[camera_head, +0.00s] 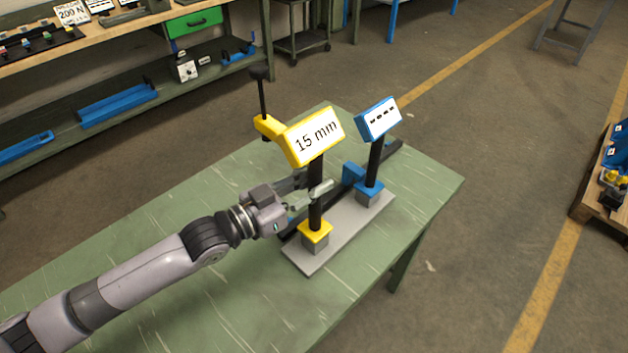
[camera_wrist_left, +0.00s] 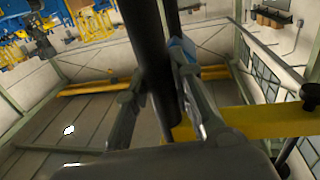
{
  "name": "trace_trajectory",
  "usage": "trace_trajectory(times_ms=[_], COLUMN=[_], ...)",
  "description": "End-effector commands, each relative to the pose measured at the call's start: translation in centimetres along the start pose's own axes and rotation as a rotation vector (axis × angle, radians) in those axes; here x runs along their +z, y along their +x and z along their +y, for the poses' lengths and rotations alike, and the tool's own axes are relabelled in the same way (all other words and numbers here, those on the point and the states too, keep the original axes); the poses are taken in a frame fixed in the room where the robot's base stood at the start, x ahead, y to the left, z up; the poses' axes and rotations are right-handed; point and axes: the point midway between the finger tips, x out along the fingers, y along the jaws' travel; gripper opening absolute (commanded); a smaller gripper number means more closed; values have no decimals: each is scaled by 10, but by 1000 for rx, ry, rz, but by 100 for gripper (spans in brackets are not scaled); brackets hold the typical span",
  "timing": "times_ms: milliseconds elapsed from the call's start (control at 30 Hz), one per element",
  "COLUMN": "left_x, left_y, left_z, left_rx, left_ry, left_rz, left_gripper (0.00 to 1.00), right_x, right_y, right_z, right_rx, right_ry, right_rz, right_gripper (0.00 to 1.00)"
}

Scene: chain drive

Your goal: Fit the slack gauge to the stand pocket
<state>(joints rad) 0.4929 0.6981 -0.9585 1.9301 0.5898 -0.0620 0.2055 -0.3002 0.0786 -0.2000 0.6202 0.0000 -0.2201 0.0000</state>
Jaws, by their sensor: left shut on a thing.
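The yellow slack gauge (camera_head: 301,152) shows "15 mm" on its white face. Its side arm carries a thin black rod with a dark knob. Its black post (camera_head: 316,192) ends in a yellow foot (camera_head: 315,231) at a grey block on the near end of the stand's grey base plate (camera_head: 345,227); whether it is fully seated I cannot tell. My left gripper (camera_head: 315,194) is shut on the black post, below the face. In the left wrist view the post (camera_wrist_left: 152,60) runs between the two fingers (camera_wrist_left: 160,105). My right gripper is out of view.
A blue gauge (camera_head: 378,119) showing dashes stands on the plate's far block. A dark rail with a blue part (camera_head: 352,174) lies behind the plate. The green table (camera_head: 190,230) is clear around it. A workbench (camera_head: 120,50) stands at the back left.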

Motion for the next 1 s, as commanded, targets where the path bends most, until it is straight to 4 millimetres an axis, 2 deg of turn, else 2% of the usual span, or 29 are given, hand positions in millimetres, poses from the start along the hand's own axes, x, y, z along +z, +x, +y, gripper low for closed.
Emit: trace_trajectory(times_ms=[33,767,800,1000], left_x=[-5,9,9,12], left_y=[1,1,1,0], left_z=[0,0,0,0], left_rx=[2,2,2,1], left_ry=[3,4,4,2], left_rz=[15,16,16,9], left_gripper=[0,0,23,36], right_x=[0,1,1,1], right_y=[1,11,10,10], right_z=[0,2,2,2], right_rx=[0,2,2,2], right_ry=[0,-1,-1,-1], right_rz=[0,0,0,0], right_gripper=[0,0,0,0])
